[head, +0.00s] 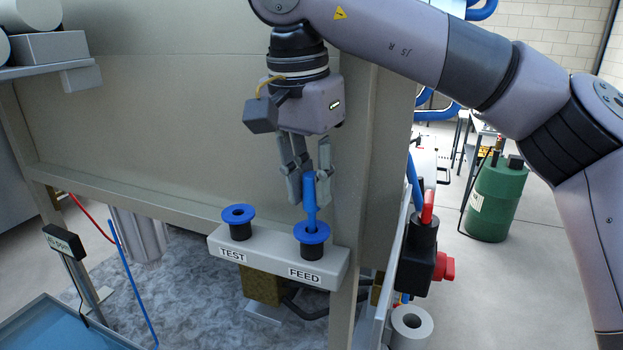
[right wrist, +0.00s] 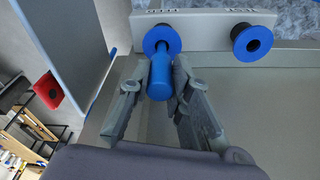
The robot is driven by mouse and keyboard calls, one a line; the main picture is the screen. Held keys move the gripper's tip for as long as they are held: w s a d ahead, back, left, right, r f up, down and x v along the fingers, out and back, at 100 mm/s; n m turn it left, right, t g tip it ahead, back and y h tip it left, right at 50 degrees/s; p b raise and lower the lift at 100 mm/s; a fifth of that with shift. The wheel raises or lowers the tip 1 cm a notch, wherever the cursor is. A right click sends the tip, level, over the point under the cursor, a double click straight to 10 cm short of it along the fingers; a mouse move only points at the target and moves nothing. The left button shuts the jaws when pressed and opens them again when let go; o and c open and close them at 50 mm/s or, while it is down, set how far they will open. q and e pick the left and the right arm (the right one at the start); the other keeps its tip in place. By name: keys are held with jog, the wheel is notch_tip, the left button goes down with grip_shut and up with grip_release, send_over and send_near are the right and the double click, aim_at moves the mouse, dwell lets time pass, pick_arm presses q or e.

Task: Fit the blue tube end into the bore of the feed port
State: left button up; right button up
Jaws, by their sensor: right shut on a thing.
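The blue tube (head: 311,205) stands upright between the fingers of my right gripper (head: 308,190), which is shut on its upper part. In the right wrist view the tube (right wrist: 161,75) sits between the fingertips (right wrist: 160,88). The feed port (head: 311,240), with a blue collar on a black body, is at the right of the grey block, over the FEED label. The tube's lower end meets the collar's middle, at the bore; how deep it sits cannot be told. The collar also shows in the right wrist view (right wrist: 172,35). My left gripper is not in view.
The test port (head: 239,226) stands left of the feed port, its dark bore empty. Both are on a grey labelled block (head: 268,262) beside a frame post (head: 353,220). A black and red valve (head: 420,260) is at the right. A tall panel rises behind.

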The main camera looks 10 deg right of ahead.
jog(key=shift+f+b, duration=0.55)
jog(key=shift+f, duration=0.45)
jog(key=o, duration=0.9)
jog(key=shift+r, duration=0.1)
notch_tip(320, 180, up, 12)
jog(key=s+a, duration=0.1)
jog(key=shift+a, duration=0.2)
jog(key=shift+s, duration=0.1)
